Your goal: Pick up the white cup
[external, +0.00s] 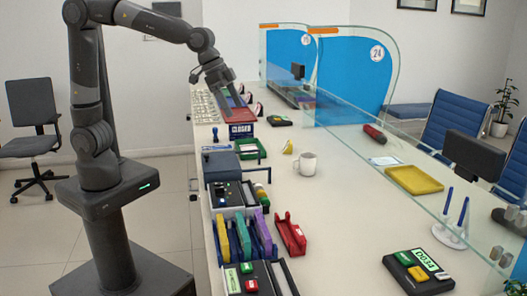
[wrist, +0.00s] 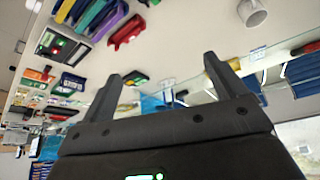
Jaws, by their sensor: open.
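The white cup (external: 306,163) stands upright on the counter, with its handle toward the left.
A small yellow object (external: 288,147) lies beside the cup. A green tray (external: 250,149), a dark box (external: 222,167) and a red holder (external: 290,236) line the left side. A yellow tray (external: 414,179) and glass partition stand to the right. The counter around the cup is mostly clear.

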